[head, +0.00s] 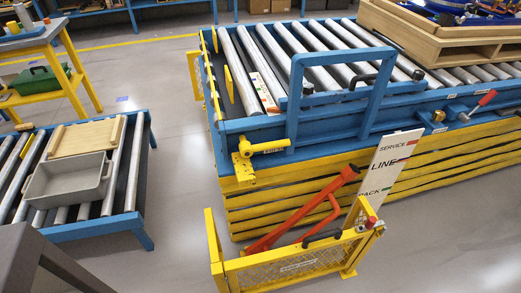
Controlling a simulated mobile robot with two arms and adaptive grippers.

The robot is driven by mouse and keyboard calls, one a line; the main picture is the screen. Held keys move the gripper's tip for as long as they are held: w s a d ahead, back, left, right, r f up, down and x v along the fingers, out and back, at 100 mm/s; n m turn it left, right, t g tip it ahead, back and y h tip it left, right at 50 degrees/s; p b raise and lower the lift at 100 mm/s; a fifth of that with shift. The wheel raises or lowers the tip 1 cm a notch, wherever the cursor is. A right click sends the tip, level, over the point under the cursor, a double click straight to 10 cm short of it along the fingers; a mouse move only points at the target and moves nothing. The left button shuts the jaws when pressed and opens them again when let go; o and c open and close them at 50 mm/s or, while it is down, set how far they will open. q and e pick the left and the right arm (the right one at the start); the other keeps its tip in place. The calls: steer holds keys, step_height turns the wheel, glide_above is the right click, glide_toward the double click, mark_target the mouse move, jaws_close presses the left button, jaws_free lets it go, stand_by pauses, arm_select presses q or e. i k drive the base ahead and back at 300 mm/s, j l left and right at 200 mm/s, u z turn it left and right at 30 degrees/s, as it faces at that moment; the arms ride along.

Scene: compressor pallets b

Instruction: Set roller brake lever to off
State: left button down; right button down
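A lever with a red grip (487,97) sticks out from the side of the blue roller conveyor (225,127), near its right end. Its grip tilts up to the right. A small brass-coloured fitting (439,115) is beside it. A yellow lever-like handle (266,147) lies roughly level on a yellow bracket at the conveyor's near left corner. Labels are too small to read, so I cannot tell for certain which one is the roller brake lever or its setting. Neither of my grippers is in view.
A blue gate frame (375,100) with a black handle stands on the conveyor's near side. A yellow mesh gate (300,265), red bars (290,222) and a white sign (390,165) stand before it. A low roller table (130,190) holds a grey tray (68,180). Floor at right is clear.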

mark_target(465, 118)
steer(key=z, duration=1.6)
steer(key=i+l+z, duration=0.3)
steer(key=i+z, duration=0.25)
steer(key=i, duration=0.2)
steer(key=i+l, duration=0.15)
steer(key=i, duration=0.35)
steer(key=i+l+z, duration=0.1)
steer(key=i, duration=0.45)
steer(key=i+l, duration=0.2)
steer(key=i, duration=0.3)
steer(key=i+l+u, duration=0.1)
steer(key=i+u, duration=0.15)
steer(key=u, duration=0.2)
steer(key=i+l+u, duration=0.15)
steer(key=u, duration=0.3)
steer(key=i+l+u, duration=0.25)
steer(key=u, duration=0.15)
steer(key=i+l+u, duration=0.15)
steer(key=l+u, duration=0.3)
steer(key=j, duration=0.1)
